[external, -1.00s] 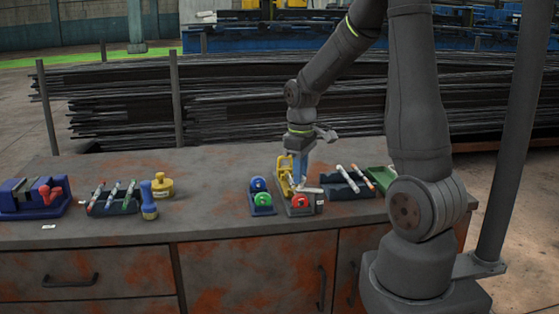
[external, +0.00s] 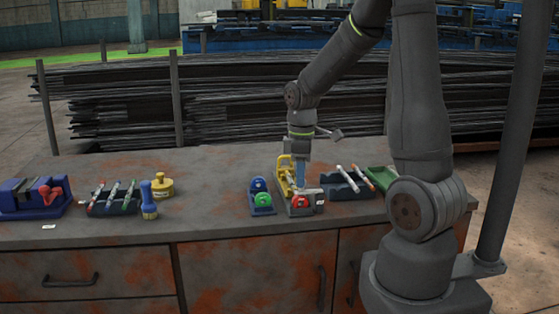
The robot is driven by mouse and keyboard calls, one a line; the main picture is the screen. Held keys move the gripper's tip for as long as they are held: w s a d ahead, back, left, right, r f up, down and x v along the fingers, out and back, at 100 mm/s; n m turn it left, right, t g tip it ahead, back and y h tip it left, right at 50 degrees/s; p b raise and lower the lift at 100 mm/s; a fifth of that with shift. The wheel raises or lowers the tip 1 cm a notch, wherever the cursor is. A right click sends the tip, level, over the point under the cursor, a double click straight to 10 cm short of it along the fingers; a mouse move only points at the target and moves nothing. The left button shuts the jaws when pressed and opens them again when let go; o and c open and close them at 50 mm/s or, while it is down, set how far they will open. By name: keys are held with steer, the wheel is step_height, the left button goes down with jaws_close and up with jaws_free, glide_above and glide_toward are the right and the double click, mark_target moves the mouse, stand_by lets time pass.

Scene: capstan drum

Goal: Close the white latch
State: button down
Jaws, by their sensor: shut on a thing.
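The white latch (external: 313,190) sits on the right part of a grey base (external: 296,211), behind and right of a red and green knob (external: 301,201). It is small and partly hidden by my gripper. My gripper (external: 300,183) points down over this base, with its fingertips low beside the latch. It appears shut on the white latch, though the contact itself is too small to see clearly. A yellow bracket-like part (external: 285,172) stands on the same base, just left of my gripper.
A blue unit with a green knob (external: 260,198) stands close on the left. A dark rack with light rods (external: 345,184) and a green tray (external: 383,177) stand close on the right. A yellow pot (external: 162,187), blue brush (external: 148,202) and blue vise (external: 33,200) are further left.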

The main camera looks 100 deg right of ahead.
steer(key=c, duration=1.2)
jaws_free()
step_height(320, 180, up, 17)
steer(key=shift+r, duration=0.2)
step_height(320, 180, down, 18)
steer(key=shift+r, duration=0.25)
